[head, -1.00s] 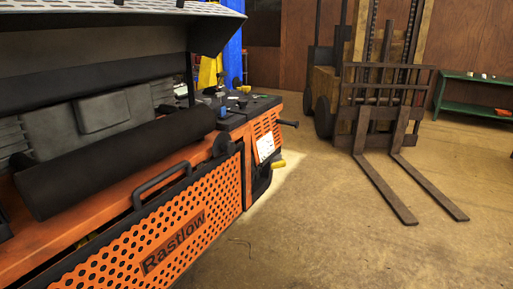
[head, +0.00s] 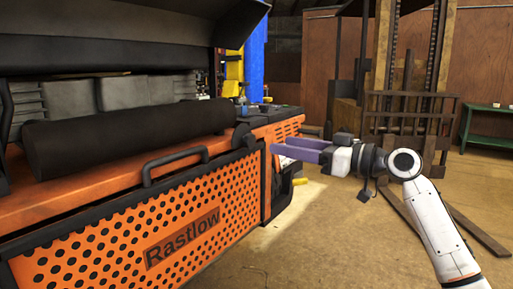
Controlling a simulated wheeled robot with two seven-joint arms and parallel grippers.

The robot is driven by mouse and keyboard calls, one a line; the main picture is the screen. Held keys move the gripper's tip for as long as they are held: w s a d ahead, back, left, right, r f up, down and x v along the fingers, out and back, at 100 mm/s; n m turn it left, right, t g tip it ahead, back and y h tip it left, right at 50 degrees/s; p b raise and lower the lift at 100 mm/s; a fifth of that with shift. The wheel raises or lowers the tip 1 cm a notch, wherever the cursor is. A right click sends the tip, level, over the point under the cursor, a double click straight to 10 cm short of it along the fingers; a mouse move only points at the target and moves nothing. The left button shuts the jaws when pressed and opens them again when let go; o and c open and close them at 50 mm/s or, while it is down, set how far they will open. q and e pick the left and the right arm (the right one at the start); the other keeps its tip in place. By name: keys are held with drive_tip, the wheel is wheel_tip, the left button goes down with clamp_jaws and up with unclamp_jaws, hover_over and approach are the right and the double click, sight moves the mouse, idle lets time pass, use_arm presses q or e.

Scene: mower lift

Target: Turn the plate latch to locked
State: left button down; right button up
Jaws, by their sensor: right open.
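The orange perforated plate (head: 95,250) marked "Rastlow" covers the machine's side, with a black bar handle (head: 175,160) at its top edge. A dark rounded part (head: 241,136) sits at the plate's upper right corner; I cannot tell whether it is the plate latch or how it is turned. My right gripper (head: 281,149) points left with two purple fingers apart and nothing visible between them. Its fingertips appear just right of that corner, in front of the machine's end; contact cannot be told. My left gripper is out of view.
A black roller (head: 125,137) lies along the machine above the plate. A forklift (head: 410,110) stands behind my right arm, its forks low over the floor. A green bench (head: 487,125) is at the far right. The concrete floor (head: 340,240) before the machine is clear.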

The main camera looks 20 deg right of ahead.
sight(252, 139)
drive_tip(key=x, duration=0.9)
drive_tip(key=shift+w+a+f+p, duration=0.1)
drive_tip(key=shift+w+a+p, duration=0.15)
drive_tip(key=shift+a+p, duration=0.05)
drive_tip(key=c, duration=1)
